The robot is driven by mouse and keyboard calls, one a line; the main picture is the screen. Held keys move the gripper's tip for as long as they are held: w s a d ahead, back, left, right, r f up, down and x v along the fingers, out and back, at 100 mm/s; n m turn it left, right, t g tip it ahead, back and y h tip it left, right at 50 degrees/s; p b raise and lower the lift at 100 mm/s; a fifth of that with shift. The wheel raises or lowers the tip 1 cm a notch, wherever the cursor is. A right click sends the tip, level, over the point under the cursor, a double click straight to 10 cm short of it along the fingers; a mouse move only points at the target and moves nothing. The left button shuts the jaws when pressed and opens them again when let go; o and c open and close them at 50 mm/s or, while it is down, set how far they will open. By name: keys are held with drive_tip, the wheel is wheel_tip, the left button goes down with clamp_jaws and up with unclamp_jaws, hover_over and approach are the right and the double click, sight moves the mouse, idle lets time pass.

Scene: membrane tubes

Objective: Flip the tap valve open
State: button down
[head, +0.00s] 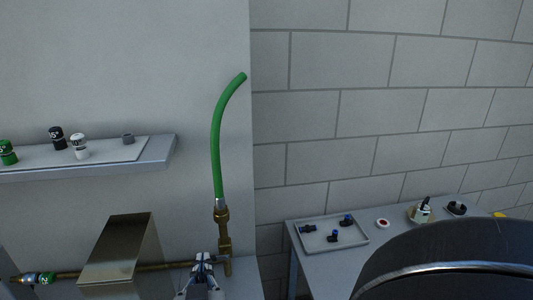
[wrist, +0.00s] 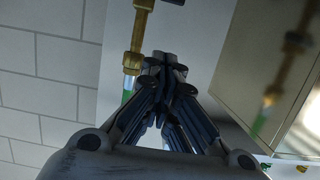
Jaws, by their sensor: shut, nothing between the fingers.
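A green hose (head: 217,140) rises from an upright brass fitting (head: 222,222) in the head view. The fitting stands on a horizontal brass pipe (head: 178,266) along the wall. My gripper (head: 203,258) is low in front of the pipe, just left of the fitting's foot. The brass fitting also shows in the wrist view (wrist: 133,57), left of my gripper's fingertips (wrist: 165,58). The fingers are together with nothing between them. A dark piece shows at the wrist view's top edge; I cannot tell if it is the tap's handle. Contact with the pipe cannot be told.
A shiny brass-coloured box (head: 122,250) covers part of the pipe, close left of my gripper. A wall shelf (head: 165,155) holds several small caps. A side table (head: 345,262) at right bears a tray (head: 362,240) of small fittings. Open wall space lies above my gripper.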

drive_tip(key=b, duration=0.4)
hover_over(215, 258)
drive_tip(key=s, duration=0.2)
wheel_tip(215, 258, down, 5)
drive_tip(key=shift+a+f, duration=0.5)
drive_tip(key=shift+f, duration=0.25)
